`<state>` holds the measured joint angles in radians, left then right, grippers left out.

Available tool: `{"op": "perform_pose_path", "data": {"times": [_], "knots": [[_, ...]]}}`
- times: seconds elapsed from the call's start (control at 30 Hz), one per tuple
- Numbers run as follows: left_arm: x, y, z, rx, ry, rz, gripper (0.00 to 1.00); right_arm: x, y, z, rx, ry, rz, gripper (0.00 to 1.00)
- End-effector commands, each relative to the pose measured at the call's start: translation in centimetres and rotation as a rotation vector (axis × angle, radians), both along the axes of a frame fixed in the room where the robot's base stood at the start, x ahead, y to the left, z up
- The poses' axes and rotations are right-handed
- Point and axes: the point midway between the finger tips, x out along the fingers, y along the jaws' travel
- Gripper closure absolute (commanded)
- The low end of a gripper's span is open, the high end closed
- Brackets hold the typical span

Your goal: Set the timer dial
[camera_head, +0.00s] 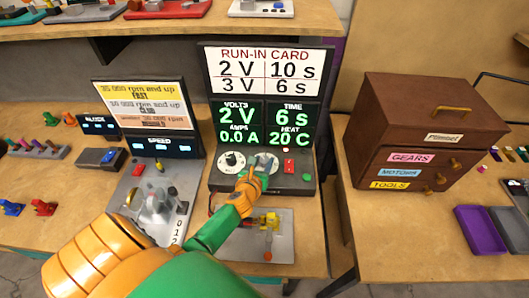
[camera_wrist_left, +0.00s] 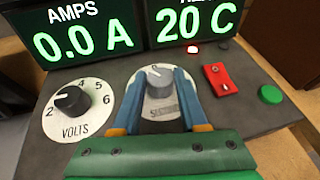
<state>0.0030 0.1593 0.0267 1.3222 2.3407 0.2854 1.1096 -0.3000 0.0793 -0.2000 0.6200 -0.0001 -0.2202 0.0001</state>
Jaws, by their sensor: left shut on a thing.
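My left gripper (camera_head: 259,172) reaches over the run-in console (camera_head: 306,181). In the left wrist view, its two blue fingers (camera_wrist_left: 158,98) are shut on the timer dial (camera_wrist_left: 159,84), marked "SECONDS". The fingers hide parts of the dial's scale. The volts dial (camera_wrist_left: 74,102) is to the left, its pointer near 2. The display (camera_head: 241,115) reads 2 V, 6 s, 0.0 A and 20 C. The run-in card (camera_head: 266,69) above lists 2 V 10 s and 3 V 6 s. My right gripper is not in view.
A red switch (camera_wrist_left: 220,80) and a green button (camera_wrist_left: 270,94) are right of the timer dial. A plate with a yellow motor-like part (camera_head: 268,219) lies in front of the console. The speed console (camera_head: 157,150) stands left, a brown cabinet (camera_head: 415,115) right.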

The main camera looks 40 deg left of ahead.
Motion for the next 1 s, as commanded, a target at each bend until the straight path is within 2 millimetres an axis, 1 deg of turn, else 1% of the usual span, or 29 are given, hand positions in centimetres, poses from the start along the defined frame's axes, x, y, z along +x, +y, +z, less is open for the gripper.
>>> {"op": "perform_pose_path", "data": {"times": [0.03,0.13,0.27,0.37,0.57,0.8,1.0], "knots": [[-0.1,0.3,0.4,0.007,0.006,-0.044,1.0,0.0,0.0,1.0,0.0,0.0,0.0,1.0],[-0.1,0.4,0.2,0.006,0.006,-0.138,1.0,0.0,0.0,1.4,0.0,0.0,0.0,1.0],[-0.1,0.6,-0.1,0.005,0.006,-0.26,1.0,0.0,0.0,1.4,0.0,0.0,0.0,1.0],[-0.1,0.8,-0.3,0.003,0.005,-0.353,1.0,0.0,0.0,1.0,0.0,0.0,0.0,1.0],[0.0,1.0,-0.8,0.003,0.006,-0.541,1.0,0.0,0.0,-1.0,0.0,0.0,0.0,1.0],[0.1,1.2,-1.1,0.003,0.004,-0.743,1.0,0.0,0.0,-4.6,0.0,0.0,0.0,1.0],[0.2,1.3,-1.0,0.001,0.003,-0.871,1.0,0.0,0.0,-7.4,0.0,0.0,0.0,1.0]]}}
